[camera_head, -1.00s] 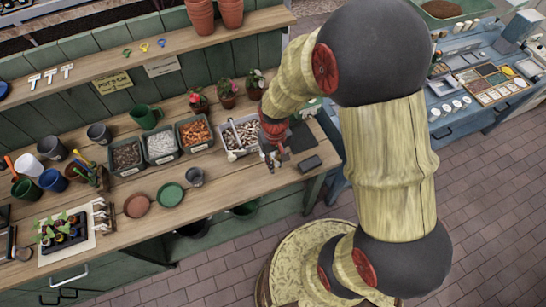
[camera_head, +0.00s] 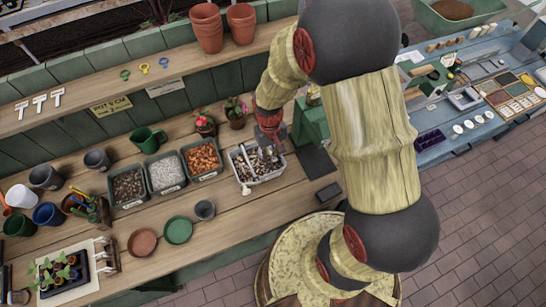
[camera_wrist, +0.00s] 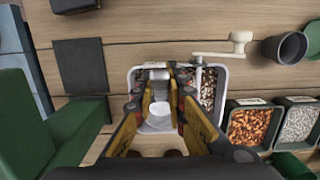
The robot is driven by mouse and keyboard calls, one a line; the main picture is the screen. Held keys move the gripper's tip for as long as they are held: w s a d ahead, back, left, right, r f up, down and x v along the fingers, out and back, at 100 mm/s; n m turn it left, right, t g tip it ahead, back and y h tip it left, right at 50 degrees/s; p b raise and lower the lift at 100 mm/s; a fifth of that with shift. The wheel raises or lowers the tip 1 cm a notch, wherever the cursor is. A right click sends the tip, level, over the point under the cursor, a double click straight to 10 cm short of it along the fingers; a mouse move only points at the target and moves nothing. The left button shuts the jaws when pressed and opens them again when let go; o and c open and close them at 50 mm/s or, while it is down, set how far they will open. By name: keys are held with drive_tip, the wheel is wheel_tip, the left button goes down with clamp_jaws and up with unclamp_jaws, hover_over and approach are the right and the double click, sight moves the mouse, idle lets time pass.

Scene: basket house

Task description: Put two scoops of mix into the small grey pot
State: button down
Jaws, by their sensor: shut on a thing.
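A light grey bin (camera_head: 283,173) of brown-and-white mix stands at the right of the wooden bench. My gripper (camera_head: 268,150) is over this bin. In the wrist view my gripper (camera_wrist: 160,108) has its fingers around a pale whitish piece (camera_wrist: 158,120), perhaps part of a scoop; its full shape is hidden. A pale scoop with a knobbed handle (camera_wrist: 215,56) leans across the bin's rim (camera_wrist: 222,112), its bowl end in the mix. The small grey pot (camera_head: 205,210) stands on the bench left of the bin; it also shows in the wrist view (camera_wrist: 287,46).
Bins of orange chips (camera_head: 204,158), white pebbles (camera_head: 166,172) and brown bark (camera_head: 128,186) stand left of the mix bin. Green (camera_head: 178,230) and terracotta (camera_head: 142,242) saucers lie left of the pot. A dark mat (camera_head: 318,162) and a green box (camera_head: 308,122) are on the right.

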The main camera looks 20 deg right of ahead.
wheel_tip(320, 180, down, 7)
drive_tip(key=b, duration=0.4)
drive_tip(key=shift+f, duration=0.1)
drive_tip(key=shift+s+d+f+b, duration=0.15)
drive_tip(key=shift+s+f+b, duration=0.3)
drive_tip(key=shift+f, duration=0.2)
drive_tip(key=shift+r, duration=0.1)
drive_tip(key=shift+t, duration=0.8)
drive_tip(key=shift+w+d+r+p, duration=0.1)
drive_tip(key=shift+r+p, duration=1.5)
drive_tip(key=shift+r, duration=1.2)
drive_tip(key=shift+d+r+p, duration=0.1)
drive_tip(key=shift+r+p, duration=1.45)
drive_tip(key=shift+r, duration=1.2)
drive_tip(key=shift+a, duration=0.1)
